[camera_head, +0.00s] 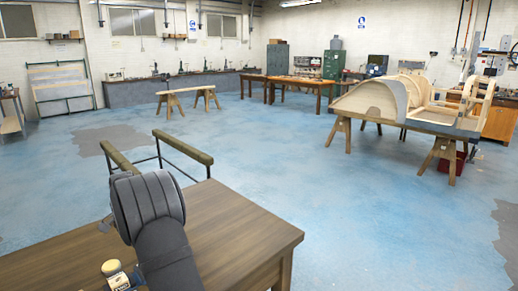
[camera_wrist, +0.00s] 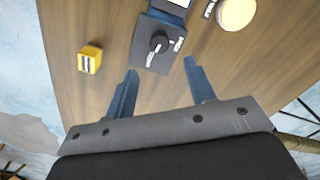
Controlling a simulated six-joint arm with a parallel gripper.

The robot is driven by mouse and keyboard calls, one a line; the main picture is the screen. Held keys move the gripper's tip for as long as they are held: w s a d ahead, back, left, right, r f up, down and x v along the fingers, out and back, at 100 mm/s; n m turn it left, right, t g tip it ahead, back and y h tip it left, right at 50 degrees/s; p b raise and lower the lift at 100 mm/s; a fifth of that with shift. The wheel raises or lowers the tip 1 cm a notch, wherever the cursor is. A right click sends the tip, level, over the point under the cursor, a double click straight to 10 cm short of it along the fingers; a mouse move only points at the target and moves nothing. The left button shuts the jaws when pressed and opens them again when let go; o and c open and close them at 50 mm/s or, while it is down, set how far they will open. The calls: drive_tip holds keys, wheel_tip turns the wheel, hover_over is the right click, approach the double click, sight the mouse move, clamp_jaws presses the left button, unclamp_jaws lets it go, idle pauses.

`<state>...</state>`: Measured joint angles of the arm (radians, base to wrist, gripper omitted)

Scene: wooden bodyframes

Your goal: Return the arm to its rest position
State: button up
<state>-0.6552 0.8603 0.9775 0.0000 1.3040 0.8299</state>
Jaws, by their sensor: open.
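My gripper (camera_wrist: 160,88) shows in the wrist view with its two blue-grey fingers spread apart and nothing between them. It is above the wooden table (camera_wrist: 215,65). In the head view my dark arm rises over the near left part of the same table (camera_head: 225,235), and the arm hides most of the gripper there. A dark grey device with a black knob (camera_wrist: 158,45) lies beyond the fingertips. A small yellow block (camera_wrist: 90,59) is to its left.
A round cream-topped object (camera_wrist: 237,13) is at the upper right in the wrist view. Green-brown padded rails (camera_head: 182,147) stand behind the table. The right part of the tabletop is bare. A wooden bodyframe (camera_head: 385,98) on trestles is far off at right, across open blue floor.

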wheel_tip(320, 180, down, 9)
drive_tip(key=shift+f, duration=0.1)
idle(0.5)
wheel_tip(320, 180, up, 18)
wheel_tip(320, 180, down, 18)
drive_tip(key=shift+f, duration=0.1)
drive_tip(key=n, duration=0.8)
drive_tip(key=shift+n, duration=0.4)
drive_tip(key=n, duration=0.4)
drive_tip(key=shift+n, duration=2.1)
